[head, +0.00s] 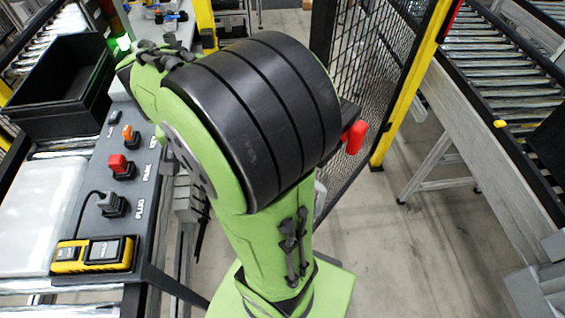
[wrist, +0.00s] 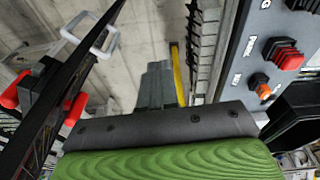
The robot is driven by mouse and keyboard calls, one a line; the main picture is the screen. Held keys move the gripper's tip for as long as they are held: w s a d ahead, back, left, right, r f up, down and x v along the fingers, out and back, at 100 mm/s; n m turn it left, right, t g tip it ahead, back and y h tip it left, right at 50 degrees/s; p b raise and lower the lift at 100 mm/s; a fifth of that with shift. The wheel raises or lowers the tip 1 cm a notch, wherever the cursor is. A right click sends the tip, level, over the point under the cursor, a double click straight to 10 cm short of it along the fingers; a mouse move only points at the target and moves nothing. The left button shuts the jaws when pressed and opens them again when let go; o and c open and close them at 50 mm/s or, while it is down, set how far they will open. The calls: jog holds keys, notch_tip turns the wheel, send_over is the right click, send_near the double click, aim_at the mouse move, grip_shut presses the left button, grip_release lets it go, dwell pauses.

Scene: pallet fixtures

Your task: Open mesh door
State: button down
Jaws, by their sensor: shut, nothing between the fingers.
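The mesh door (head: 385,60) has a black frame and dark wire mesh, and stands right of my arm in the head view. In the wrist view its black frame (wrist: 72,62) runs diagonally at the left. A pale loop handle (wrist: 92,33) sits on that frame. Red knobs (wrist: 74,109) on a dark bracket show beside the frame, and a red handle (head: 355,137) shows by the door in the head view. My gripper (wrist: 159,68) is shut and empty, to the right of the pale handle and apart from it. My arm hides the gripper and part of the door in the head view.
A control panel (head: 132,185) with red and orange buttons stands at the left, with a yellow-black device (head: 93,254) on it. A black bin (head: 62,88) sits behind. A yellow post (head: 410,85) borders the door. A roller conveyor (head: 500,70) is at the right. Floor between is clear.

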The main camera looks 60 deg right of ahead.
jog(key=s+d+f+m+g+h+b, duration=0.1)
jog(key=s+d+f+m+g, duration=0.1)
jog(key=d+f+m+g, duration=0.45)
jog(key=s+d+f+m+g+b, duration=0.15)
jog(key=d+f+m, duration=0.25)
jog(key=d+f, duration=0.6)
jog(key=shift+m+t, duration=0.25)
jog(key=shift+t, duration=0.05)
jog(key=s+d+f, duration=0.1)
jog(key=s, duration=0.2)
jog(key=s+d+f, duration=0.1)
jog(key=s+f, duration=0.1)
jog(key=s, duration=0.1)
jog(key=s+d+f, duration=0.1)
jog(key=s+f, duration=0.1)
jog(key=s, duration=0.1)
jog(key=shift+s+f, duration=0.1)
jog(key=shift+s, duration=0.2)
jog(key=shift+s+p, duration=0.3)
jog(key=shift+s, duration=0.05)
jog(key=shift+a+f, duration=0.1)
